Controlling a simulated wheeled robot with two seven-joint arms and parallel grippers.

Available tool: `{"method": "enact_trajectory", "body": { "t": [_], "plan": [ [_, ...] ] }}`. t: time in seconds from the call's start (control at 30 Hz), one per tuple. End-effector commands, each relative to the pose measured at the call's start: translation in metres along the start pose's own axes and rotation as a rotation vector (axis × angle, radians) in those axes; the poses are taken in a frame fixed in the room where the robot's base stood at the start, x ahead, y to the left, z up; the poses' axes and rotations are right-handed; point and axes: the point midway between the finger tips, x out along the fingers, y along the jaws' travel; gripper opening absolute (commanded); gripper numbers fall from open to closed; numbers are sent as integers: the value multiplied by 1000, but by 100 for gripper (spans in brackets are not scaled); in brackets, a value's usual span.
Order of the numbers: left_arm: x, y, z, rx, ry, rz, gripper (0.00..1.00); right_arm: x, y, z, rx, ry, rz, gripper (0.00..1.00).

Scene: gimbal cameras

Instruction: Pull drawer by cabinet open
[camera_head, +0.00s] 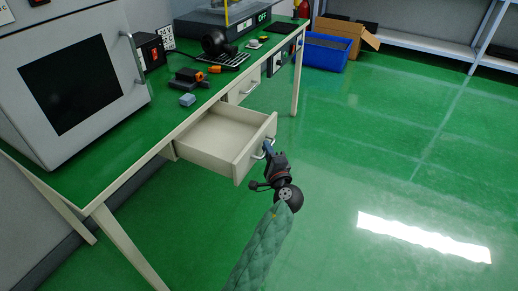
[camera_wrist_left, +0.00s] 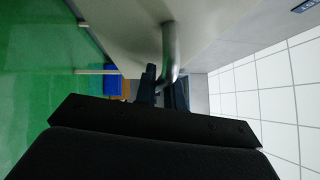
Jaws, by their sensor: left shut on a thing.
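The drawer (camera_head: 212,139) under the green-topped table stands pulled out, and its inside looks empty. A metal bar handle (camera_head: 264,150) is on its front. My left gripper (camera_head: 268,152) is at this handle, with its arm coming up from the bottom of the head view. In the left wrist view the fingers (camera_wrist_left: 162,88) are shut on the curved handle (camera_wrist_left: 169,55), with the pale drawer front beside it. My right gripper is in neither view.
A grey oven-like box (camera_head: 75,80) and several small tools stand on top. A blue bin (camera_head: 326,53) is on the floor behind. The green floor at the right is clear.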

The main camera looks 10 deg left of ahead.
Motion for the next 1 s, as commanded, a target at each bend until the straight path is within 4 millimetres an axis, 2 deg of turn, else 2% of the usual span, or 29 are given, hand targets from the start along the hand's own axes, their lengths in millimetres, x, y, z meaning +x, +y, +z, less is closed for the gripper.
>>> {"method": "enact_trajectory", "body": {
  "t": [0.33,0.37,0.47,0.77,0.87,1.0],
  "plan": [
    [-1,1,-1,1,0,2,0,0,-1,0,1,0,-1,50],
    [-1,1,-1,1,0,2,13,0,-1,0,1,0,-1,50],
    [-1,1,-1,1,0,1,32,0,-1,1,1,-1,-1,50],
    [-2,0,-1,0,0,1,32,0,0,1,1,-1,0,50],
    [-8,1,-1,0,1,2,32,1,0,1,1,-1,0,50],
    [-27,2,-2,0,2,2,32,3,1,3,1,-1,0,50]
  ]
}}
